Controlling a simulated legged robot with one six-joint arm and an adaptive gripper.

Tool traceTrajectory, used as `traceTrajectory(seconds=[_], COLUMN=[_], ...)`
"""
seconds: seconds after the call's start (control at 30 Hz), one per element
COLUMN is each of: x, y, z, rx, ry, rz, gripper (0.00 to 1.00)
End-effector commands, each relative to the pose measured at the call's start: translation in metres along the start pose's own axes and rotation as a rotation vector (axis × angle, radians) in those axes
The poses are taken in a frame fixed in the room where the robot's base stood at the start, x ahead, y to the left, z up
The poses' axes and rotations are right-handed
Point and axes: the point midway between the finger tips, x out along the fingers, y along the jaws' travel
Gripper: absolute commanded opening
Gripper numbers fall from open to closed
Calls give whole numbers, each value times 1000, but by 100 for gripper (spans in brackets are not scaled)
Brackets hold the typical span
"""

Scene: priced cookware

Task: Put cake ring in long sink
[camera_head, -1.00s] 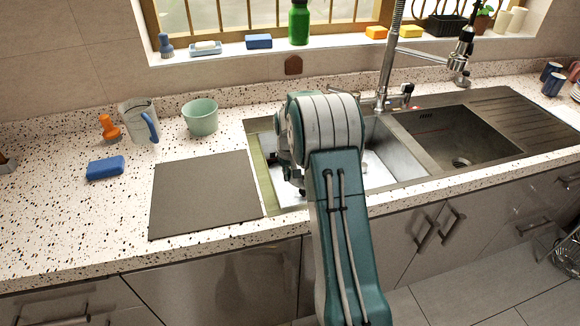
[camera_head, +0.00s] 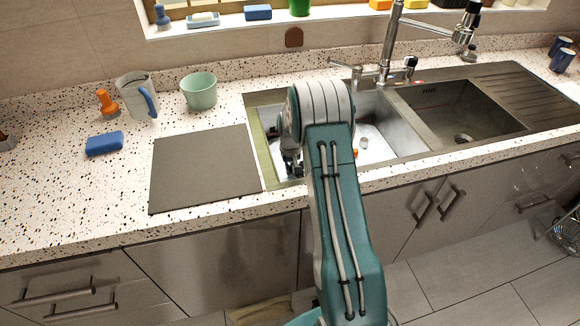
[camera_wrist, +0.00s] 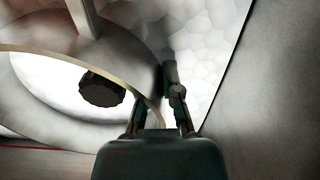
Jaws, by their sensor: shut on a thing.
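The cake ring shows in the wrist view as a large curved band with a thin tan rim (camera_wrist: 126,85), its rim passing between my fingers. My gripper (camera_wrist: 163,98) is shut on that rim. In the head view my arm hides the ring and most of the gripper (camera_head: 292,168), which is low over the left side of the left basin. The long sink (camera_head: 432,152) is steel, with two basins and a ribbed drainboard at right. A dark round thing (camera_wrist: 102,90), maybe the drain, shows inside the ring's curve. Whether the ring touches the basin floor I cannot tell.
A grey board (camera_head: 204,168) lies left of the sink. A tall faucet (camera_head: 388,50) stands behind the basins. A small orange thing (camera_head: 355,153) lies in the left basin. A green cup (camera_head: 199,91), a jug (camera_head: 136,96) and a blue sponge (camera_head: 104,143) stand farther left.

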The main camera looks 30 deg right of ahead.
Motion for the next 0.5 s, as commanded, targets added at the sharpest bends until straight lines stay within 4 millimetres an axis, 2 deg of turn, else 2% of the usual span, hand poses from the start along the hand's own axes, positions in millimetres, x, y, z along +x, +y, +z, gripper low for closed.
traceTrajectory(seconds=[0.17, 0.2, 0.27, 0.3, 0.5], x=[0, 0, 0, 0, 0], y=[0, 0, 0, 0, 0], z=[0, 0, 0, 0, 0], rx=[0, 0, 0, 0, 0], ry=[1, 1, 1, 1, 0], rz=[0, 0, 1, 1, 0], gripper=[0, 19, 45, 49, 49])
